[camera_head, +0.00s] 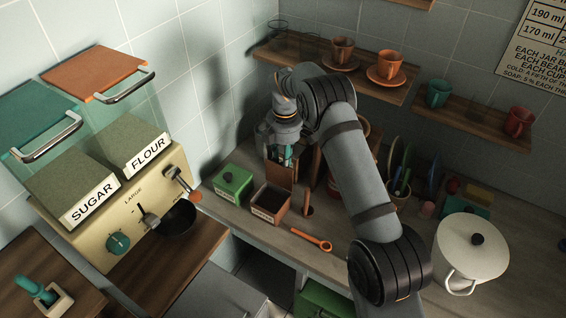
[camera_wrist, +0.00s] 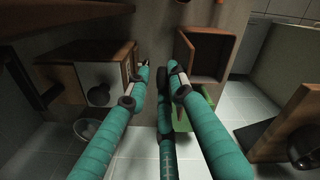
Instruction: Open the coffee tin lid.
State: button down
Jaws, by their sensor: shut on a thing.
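The coffee tin (camera_head: 269,201) is a low, square, red-brown box with a pale label, on the counter beside the green tin. Its top shows a dark square inside a brown rim, with no lid seen on it. An open brown square that looks like this tin (camera_wrist: 207,52) is in the wrist view, right of the fingertips. My gripper (camera_head: 281,158) has teal fingers and is above and behind the tin. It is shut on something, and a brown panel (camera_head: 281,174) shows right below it. Whether that panel is the lid in the fingers is unclear.
A green tin (camera_head: 232,180) stands left of the coffee tin. An orange spanner-like tool (camera_head: 312,240) lies in front. Cups of utensils and a white lidded pot (camera_head: 471,248) stand to the right. Sugar (camera_head: 85,192) and flour (camera_head: 133,158) bins are left.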

jog(key=shift+w+d+f, duration=0.1)
jog(key=shift+d+f, duration=0.55)
jog(key=shift+d, duration=0.15)
jog(key=c, duration=1.8)
grip_release()
jog(key=shift+c, duration=0.2)
jog(key=o, duration=0.4)
jog(key=shift+w+a+f, duration=0.1)
jog(key=shift+f, duration=0.05)
jog(key=shift+w, duration=0.1)
jog(key=r, duration=0.4)
jog(key=a+r, duration=0.1)
jog(key=r, duration=0.8)
jog(key=shift+a, duration=0.2)
